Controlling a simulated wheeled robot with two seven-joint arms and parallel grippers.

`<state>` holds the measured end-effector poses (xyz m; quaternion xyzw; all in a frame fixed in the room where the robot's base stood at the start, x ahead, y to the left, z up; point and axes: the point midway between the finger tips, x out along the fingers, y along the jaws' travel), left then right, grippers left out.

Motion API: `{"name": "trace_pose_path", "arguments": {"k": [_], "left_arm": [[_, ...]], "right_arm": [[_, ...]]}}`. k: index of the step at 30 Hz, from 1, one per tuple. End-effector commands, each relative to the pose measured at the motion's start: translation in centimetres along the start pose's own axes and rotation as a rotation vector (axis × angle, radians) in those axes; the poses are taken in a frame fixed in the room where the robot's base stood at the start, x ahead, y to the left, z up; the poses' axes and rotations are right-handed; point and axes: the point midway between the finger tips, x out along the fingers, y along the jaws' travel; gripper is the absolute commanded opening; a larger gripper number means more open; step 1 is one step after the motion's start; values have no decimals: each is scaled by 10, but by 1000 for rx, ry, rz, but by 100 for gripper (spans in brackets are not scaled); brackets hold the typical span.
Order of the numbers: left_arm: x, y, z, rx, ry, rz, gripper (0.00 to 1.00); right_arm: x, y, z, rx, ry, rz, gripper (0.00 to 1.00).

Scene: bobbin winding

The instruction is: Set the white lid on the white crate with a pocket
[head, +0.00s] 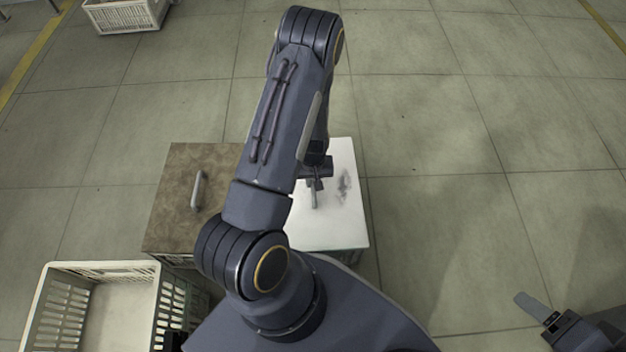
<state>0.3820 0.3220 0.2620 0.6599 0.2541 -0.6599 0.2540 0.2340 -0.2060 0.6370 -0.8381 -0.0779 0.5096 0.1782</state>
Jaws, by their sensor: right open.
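The white lid (335,230) is a flat panel with a dark smudge, lying level just right of centre. Its pale handle (314,200) shows under my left gripper (315,184), which is over the lid; my arm hides part of both, and I cannot tell whether the jaws grip the handle. Below the lid only a sliver of a support shows. An off-white open crate (102,268) with slatted walls stands at lower left and looks empty; I cannot make out a pocket on it. My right gripper (540,310) is open and empty at lower right, away from the lid.
A brown lid (175,165) with a pale handle (198,190) lies on a slatted stand or crate left of the white lid. A white crate (125,18) with contents stands at the far upper left. The tiled floor (450,130) is clear on the right.

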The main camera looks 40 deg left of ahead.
Motion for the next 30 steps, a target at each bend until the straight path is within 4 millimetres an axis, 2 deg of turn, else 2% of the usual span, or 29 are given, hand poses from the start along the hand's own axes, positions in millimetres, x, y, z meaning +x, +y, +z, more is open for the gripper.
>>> {"name": "trace_pose_path", "arguments": {"k": [8, 21, 30], "left_arm": [[-4, 0, 0, 0, 1, 1, 0], [-51, 0, 0, 0, 1, 0, 0], [-50, 0, 0, 0, 1, 0, 0]], "right_arm": [[-2, -1, -1, 0, 0, 0, 69], [-33, -15, -17, 0, 0, 0, 69], [-32, -15, -16, 0, 0, 0, 69]]}}
